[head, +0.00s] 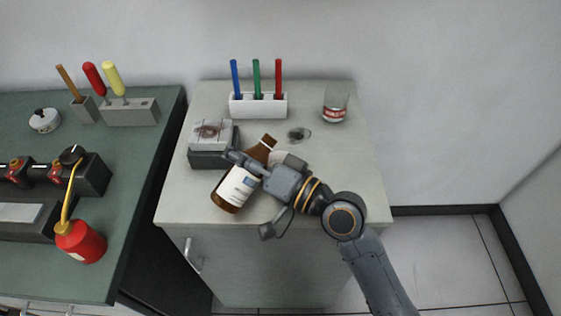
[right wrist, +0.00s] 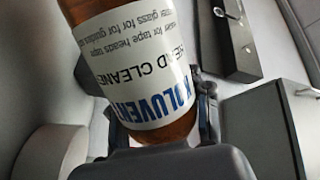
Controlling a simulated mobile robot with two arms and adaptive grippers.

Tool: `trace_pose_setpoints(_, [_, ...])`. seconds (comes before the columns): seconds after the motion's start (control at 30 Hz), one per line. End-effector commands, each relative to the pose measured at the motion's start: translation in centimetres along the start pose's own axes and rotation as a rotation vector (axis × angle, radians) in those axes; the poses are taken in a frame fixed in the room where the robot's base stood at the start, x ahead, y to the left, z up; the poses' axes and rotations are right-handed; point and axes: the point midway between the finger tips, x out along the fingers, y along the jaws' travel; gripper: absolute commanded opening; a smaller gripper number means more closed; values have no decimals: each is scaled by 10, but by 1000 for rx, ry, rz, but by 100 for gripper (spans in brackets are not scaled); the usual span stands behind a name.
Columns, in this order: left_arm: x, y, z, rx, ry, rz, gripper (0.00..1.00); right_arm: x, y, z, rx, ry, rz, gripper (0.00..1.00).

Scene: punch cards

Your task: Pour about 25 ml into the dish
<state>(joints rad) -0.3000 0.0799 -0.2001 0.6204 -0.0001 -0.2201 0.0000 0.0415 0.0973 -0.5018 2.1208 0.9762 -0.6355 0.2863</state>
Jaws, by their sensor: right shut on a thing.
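A brown bottle (head: 236,188) with a white label reading "HEAD CLEANER" is held by my right gripper (head: 248,166) above the grey cabinet top. It leans in the head view, with its neck to the upper right and its base to the lower left. In the right wrist view the bottle (right wrist: 140,70) fills the middle, between the fingers. A small dark round patch (head: 299,134), perhaps the shallow dish, lies on the cabinet top beyond the gripper; its form is unclear. No stream of liquid shows. My left gripper is not in view.
On the cabinet top (head: 345,180) stand a white holder (head: 258,106) with three pens, a glass with a red label (head: 335,108) and a dark box with a pale top (head: 212,150). A green bench (head: 140,165) with a red oil can (head: 80,243) is at left.

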Motion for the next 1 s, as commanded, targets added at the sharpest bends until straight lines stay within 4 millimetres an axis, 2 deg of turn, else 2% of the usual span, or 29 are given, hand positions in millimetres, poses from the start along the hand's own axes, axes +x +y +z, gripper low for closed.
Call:
trace_pose_setpoints(0.1, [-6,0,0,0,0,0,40,0,-4,-6,-67,-12,7,0])
trace_pose_setpoints(0.23, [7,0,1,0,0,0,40,-3,11,-3,-205,-39,27,0])
trace_pose_setpoints(0.33, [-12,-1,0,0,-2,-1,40,-3,1,-13,-370,-72,50,0])
trace_pose_setpoints(0.43, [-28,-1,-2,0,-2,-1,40,-1,-6,-9,-508,-98,71,0])
trace_pose_setpoints(0.67, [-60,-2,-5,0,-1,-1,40,1,-9,-1,-825,-158,124,0])
trace_pose_setpoints(1.0, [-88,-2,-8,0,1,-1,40,3,-23,-12,-961,-180,150,0])
